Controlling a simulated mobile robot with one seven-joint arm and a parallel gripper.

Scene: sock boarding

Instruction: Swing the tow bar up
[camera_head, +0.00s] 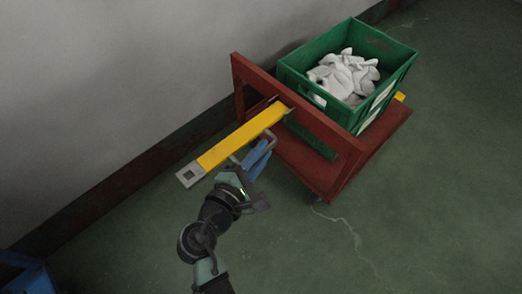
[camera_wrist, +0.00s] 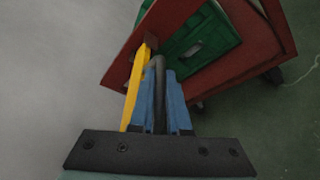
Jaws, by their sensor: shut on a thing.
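The yellow tow bar (camera_head: 239,139) sticks out from the front of the red cart (camera_head: 310,162), toward the lower left, with a grey metal plate at its free end. A grey loop handle runs along its side. My gripper (camera_head: 259,158) has blue fingers, which are at this handle beside the bar. In the wrist view the blue fingers (camera_wrist: 161,97) are closed on the grey handle (camera_wrist: 159,75), which lies between them. The yellow bar (camera_wrist: 133,90) shows just left of the fingers. The fingers hide part of the handle.
A green crate (camera_head: 318,97) holding white socks (camera_head: 345,74) stands on the cart. A grey wall (camera_head: 110,90) with a dark skirting runs close along the left. A blue object (camera_head: 27,274) is at the lower left corner. Green floor (camera_head: 430,200) is clear at right.

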